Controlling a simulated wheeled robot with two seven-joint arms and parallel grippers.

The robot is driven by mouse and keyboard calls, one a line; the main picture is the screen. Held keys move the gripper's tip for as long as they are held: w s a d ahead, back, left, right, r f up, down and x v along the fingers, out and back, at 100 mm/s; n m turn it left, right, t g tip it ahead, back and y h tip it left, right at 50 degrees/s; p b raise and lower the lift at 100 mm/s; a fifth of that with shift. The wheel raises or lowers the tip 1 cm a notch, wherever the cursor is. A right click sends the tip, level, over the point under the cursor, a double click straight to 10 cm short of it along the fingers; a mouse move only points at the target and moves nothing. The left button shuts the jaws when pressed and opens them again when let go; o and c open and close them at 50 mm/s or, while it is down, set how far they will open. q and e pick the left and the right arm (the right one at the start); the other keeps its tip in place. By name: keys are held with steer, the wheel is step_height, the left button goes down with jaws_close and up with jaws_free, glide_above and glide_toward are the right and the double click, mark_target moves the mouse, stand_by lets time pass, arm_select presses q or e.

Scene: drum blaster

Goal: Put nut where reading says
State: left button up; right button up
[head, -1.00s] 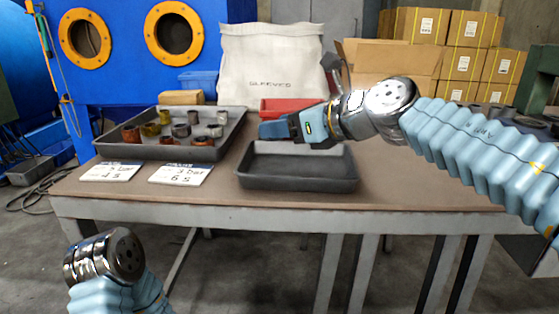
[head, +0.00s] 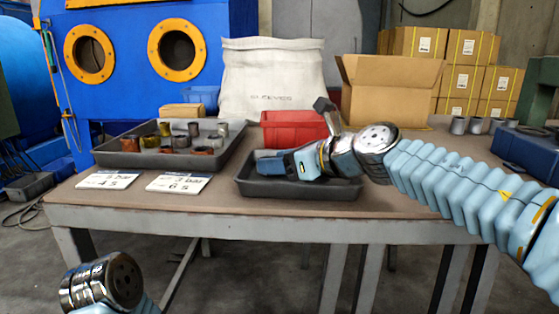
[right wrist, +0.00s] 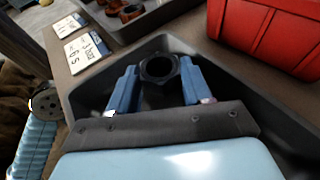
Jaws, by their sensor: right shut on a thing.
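A dark hexagonal nut (right wrist: 158,70) with a round hole sits between the two blue fingers of my right gripper (right wrist: 158,82) in the right wrist view. The gripper is shut on it. In the head view the right gripper (head: 275,164) is low over the empty dark grey tray (head: 300,190), within its rim; the nut is hidden there. I cannot tell whether the nut touches the tray floor. Two white cards lie left of this tray, a left card (head: 107,180) and a right card (head: 178,183); their print is only partly legible. My left gripper is out of view.
A second grey tray (head: 225,160) at the left holds several metal and coloured fittings. A red bin (head: 290,130) stands behind the middle tray, near my right gripper. A white sack (head: 272,75) and an open carton (head: 390,90) stand at the back. The table's front right is clear.

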steer(key=o, duration=1.2)
steer(key=shift+d+r+p, duration=0.1)
steer(key=shift+r+p, duration=0.2)
steer(key=shift+r, duration=0.15)
steer(key=p+v, duration=0.1)
steer(key=v, duration=0.9)
steer(key=shift+s+d, duration=0.15)
steer(key=shift+s, duration=0.05)
steer(key=shift+s+d+r, duration=0.1)
steer(key=shift+s+d, duration=0.3)
steer(key=shift+d, duration=0.15)
